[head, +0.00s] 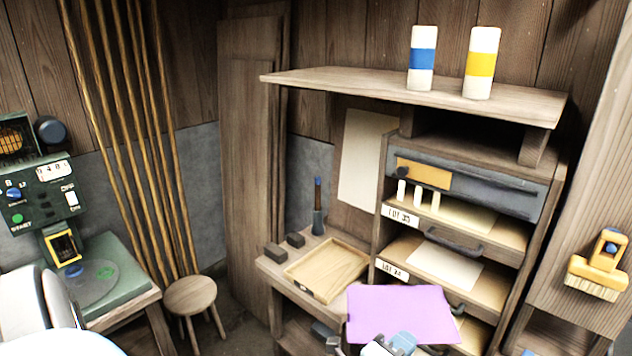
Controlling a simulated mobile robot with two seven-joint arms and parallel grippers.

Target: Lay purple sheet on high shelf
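The purple sheet (402,312) shows at the bottom centre of the head view, in front of the drawer rack and tray. My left gripper (390,346) is at its lower edge and appears shut on it; the fingertips are partly hidden and cut off by the frame's bottom edge. The high shelf (350,84) is a wooden board across the upper right, well above the sheet. A white cylinder with a blue band (422,58) and one with a yellow band (481,62) stand upright on its right half. My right gripper is not in view.
The shelf's left half is bare. Below it stand a rack (448,234) with labelled bays and sheets, and a bench with an empty wooden tray (327,268). A yellow brush (598,264) hangs at the right. A stool (190,296) and green machine (40,195) are at left.

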